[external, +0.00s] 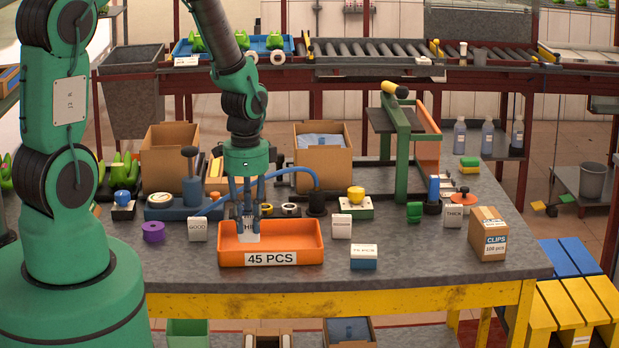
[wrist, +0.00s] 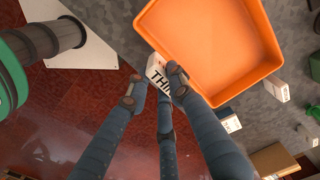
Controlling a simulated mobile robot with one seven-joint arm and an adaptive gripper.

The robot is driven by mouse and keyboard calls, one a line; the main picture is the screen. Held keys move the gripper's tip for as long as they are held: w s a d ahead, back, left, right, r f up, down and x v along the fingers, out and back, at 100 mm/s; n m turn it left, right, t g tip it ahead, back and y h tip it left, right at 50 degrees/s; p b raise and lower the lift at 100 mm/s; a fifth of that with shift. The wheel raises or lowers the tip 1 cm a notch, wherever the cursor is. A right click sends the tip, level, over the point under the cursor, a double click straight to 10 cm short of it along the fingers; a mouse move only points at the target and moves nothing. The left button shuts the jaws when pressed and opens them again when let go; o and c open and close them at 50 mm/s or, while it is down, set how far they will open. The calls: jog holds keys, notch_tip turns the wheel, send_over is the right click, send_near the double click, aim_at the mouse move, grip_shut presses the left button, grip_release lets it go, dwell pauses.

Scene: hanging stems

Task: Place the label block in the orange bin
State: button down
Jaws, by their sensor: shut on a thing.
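My gripper (external: 248,206) points down over the left part of the orange bin (external: 312,243), which has a "45 PCS" label on its front. Its fingers are shut on a white label block (external: 247,231) with dark letters, partly hidden by the fingers. In the wrist view the held block (wrist: 158,67) shows "THI" between the fingertips (wrist: 156,84), overlapping the bin's edge in the picture. The bin (wrist: 215,45) looks empty there. I cannot tell whether the block touches the bin.
Other label blocks stand near the bin: "GOOD" (external: 198,230) to the left, a white one (external: 341,227) and a blue-white one (external: 364,257) to the right, and "THICK" (external: 453,216) farther right. A purple roll (external: 153,232) lies left. Cardboard boxes (external: 323,167) stand behind.

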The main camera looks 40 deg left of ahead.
jog(key=s+a+f, duration=0.1)
jog(key=s, duration=0.5)
jog(key=shift+s+f, duration=0.15)
jog(key=shift+s, duration=0.05)
jog(key=shift+w+a, duration=0.1)
send_near(269, 243)
jog(key=s+d, duration=0.2)
jog(key=shift+s+d+f, duration=0.15)
jog(key=shift+s+d, duration=0.1)
jog(key=shift+d, duration=0.1)
jog(key=shift+f, duration=1.75)
jog(key=shift+f, duration=0.15)
